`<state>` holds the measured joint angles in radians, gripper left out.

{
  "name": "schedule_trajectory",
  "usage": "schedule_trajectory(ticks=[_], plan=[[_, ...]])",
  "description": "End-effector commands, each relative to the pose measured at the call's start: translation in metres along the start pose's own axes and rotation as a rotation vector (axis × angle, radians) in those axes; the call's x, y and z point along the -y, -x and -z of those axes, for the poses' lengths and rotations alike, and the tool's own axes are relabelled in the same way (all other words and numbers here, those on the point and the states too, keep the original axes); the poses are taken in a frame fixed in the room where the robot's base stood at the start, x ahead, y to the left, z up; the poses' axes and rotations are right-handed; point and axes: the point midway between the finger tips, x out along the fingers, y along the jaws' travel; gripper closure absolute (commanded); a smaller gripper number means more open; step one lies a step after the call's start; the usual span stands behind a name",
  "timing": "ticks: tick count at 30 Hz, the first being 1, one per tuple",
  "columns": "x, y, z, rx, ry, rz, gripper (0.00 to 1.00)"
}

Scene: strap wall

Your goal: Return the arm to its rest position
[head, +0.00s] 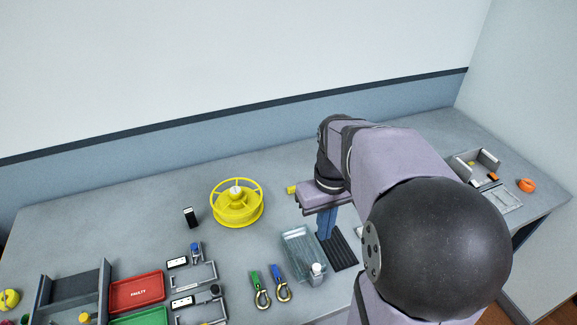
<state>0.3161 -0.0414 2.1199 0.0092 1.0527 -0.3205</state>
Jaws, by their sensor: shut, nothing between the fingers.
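My arm reaches out over the grey bench (120,205) from the lower right. My gripper (327,235) hangs from its end, pointing down, with its blue fingers shut and empty. It is above or just behind a black ribbed piece (343,254) and to the right of a clear bin (297,245). The height of the fingertips above the bench is hard to judge. My arm hides part of the bench behind and below it.
A yellow wheel (236,215) stands left of my gripper. Carabiners with green (256,281) and blue (276,271) straps lie in front. A red tray (137,293) and metal brackets (194,273) are at left. A grey fixture (488,160) and orange object (526,185) are at right.

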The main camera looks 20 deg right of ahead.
Motion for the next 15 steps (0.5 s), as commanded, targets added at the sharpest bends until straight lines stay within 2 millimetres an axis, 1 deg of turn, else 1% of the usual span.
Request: schedule_trajectory(ticks=[3,5,6,8,11,13,15], plan=[[0.0,0.0,0.001,-0.003,-0.028,-0.001,1.0],[-0.002,0.0,0.006,-0.025,-0.065,-0.008,1.0],[-0.004,0.0,0.013,-0.05,-0.098,-0.014,1.0],[-0.006,-0.008,0.015,-0.077,-0.159,-0.021,1.0],[-0.002,-0.035,0.001,-0.078,-0.25,-0.02,1.0],[0.007,-0.052,-0.015,-0.068,-0.281,-0.018,1.0],[0.025,-0.069,-0.034,-0.045,-0.26,-0.013,1.0]])
